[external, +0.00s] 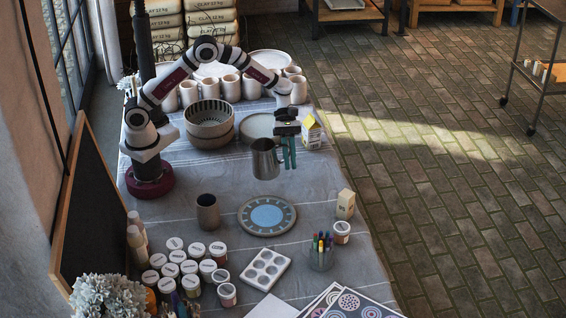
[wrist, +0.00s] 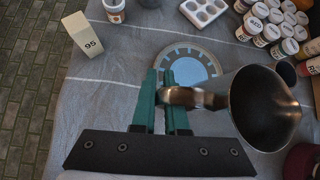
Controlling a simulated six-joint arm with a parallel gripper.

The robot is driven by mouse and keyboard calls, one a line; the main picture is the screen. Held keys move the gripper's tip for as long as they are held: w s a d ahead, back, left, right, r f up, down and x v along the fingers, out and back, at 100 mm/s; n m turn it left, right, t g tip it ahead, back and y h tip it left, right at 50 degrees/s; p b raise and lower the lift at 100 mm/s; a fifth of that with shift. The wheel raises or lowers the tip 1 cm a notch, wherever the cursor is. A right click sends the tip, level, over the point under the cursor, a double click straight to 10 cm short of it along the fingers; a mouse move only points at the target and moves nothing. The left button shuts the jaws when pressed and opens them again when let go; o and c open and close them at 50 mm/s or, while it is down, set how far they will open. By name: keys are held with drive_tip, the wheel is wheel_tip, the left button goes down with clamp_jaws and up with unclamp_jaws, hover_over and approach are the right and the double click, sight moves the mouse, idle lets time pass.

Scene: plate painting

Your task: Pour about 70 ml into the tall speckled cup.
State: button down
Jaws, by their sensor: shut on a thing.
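A metal pitcher (external: 264,160) is held by its handle in my gripper (external: 289,152), with its body to the left of the jaws. It looks close to upright and seems to be above the table. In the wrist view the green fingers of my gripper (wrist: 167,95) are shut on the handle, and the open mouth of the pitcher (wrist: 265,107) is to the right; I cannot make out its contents. The tall brown-grey cup (external: 207,214) stands upright on the cloth, nearer the camera and left of the pitcher, apart from it. Its speckles are too small to see.
A blue-centred plate (external: 267,215) lies right of the cup. Several paint jars (external: 181,256), a white palette (external: 265,268), a pen holder (external: 321,252) and a pale block (external: 345,204) stand nearby. Stacked bowls (external: 209,121) and mugs (external: 230,88) are behind. Cloth between pitcher and cup is clear.

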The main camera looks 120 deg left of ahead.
drive_tip(key=w+d+m+g+h, duration=0.1)
drive_tip(key=w+d+m+g, duration=0.15)
drive_tip(key=d, duration=0.55)
drive_tip(key=w+d+m+g+h, duration=0.15)
drive_tip(key=w+d+m, duration=0.25)
drive_tip(key=d, duration=0.4)
drive_tip(key=s+d+f+m+g, duration=0.1)
drive_tip(key=d+m+g, duration=0.1)
drive_tip(key=d, duration=0.4)
drive_tip(key=d+f+m+g+y, duration=0.1)
drive_tip(key=d+m+g, duration=0.2)
drive_tip(key=d, duration=0.4)
drive_tip(key=s+d+f+m+g, duration=0.1)
drive_tip(key=d+m+g, duration=0.1)
drive_tip(key=d, duration=0.4)
drive_tip(key=shift+s+d+f, duration=0.2)
drive_tip(key=shift+s+d, duration=0.15)
drive_tip(key=shift+d, duration=0.05)
drive_tip(key=shift+m, duration=0.25)
drive_tip(key=s+a+r+m+t+h, duration=0.4)
drive_tip(key=s+r+m+t+h, duration=0.1)
drive_tip(key=s+r+t, duration=0.2)
drive_tip(key=shift+r, duration=0.6)
